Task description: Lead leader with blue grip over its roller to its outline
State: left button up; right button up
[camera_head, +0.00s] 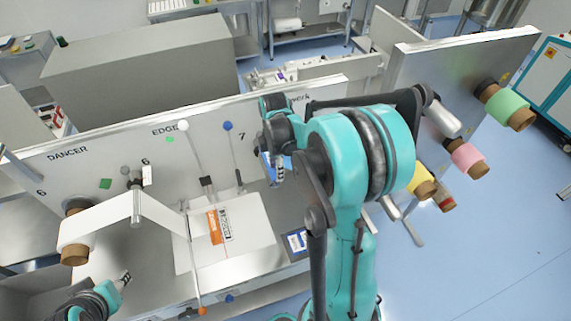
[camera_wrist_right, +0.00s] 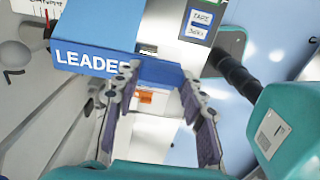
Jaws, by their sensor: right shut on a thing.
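The leader with its blue grip (camera_wrist_right: 95,40) shows in the right wrist view as a blue block lettered "LEADER". Its near edge lies between the fingertips of my right gripper (camera_wrist_right: 160,82), which is shut on it. In the head view only a sliver of the blue grip (camera_head: 267,168) shows beside my right gripper (camera_head: 279,170), in front of the upright panel right of the "7"; my arm hides the rest. I cannot make out the leader's outline or which roller is its own. My left gripper (camera_head: 124,279) is low at the left, with its fingers too small to judge.
The upright panel (camera_head: 105,160) carries a white web roll (camera_head: 75,235), a metal roller (camera_head: 137,205) and rods with white and blue knobs. A white sheet with an orange label (camera_head: 215,226) lies on the deck. Coloured rolls (camera_head: 467,159) stick out at right.

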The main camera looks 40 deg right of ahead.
jog(key=w+a+p, duration=0.1)
jog(key=w+a, duration=0.2)
jog(key=a, duration=0.6)
jog(key=b, duration=2.3)
send_over(229, 236)
notch_tip(229, 236, down, 29)
jog(key=shift+r, duration=0.1)
jog(key=shift+f+b, duration=1.2)
jog(key=shift+f, duration=0.15)
jog(key=shift+f+b, duration=0.35)
jog(key=shift+b, duration=0.05)
jog(key=o, duration=1.3)
notch_tip(229, 236, up, 12)
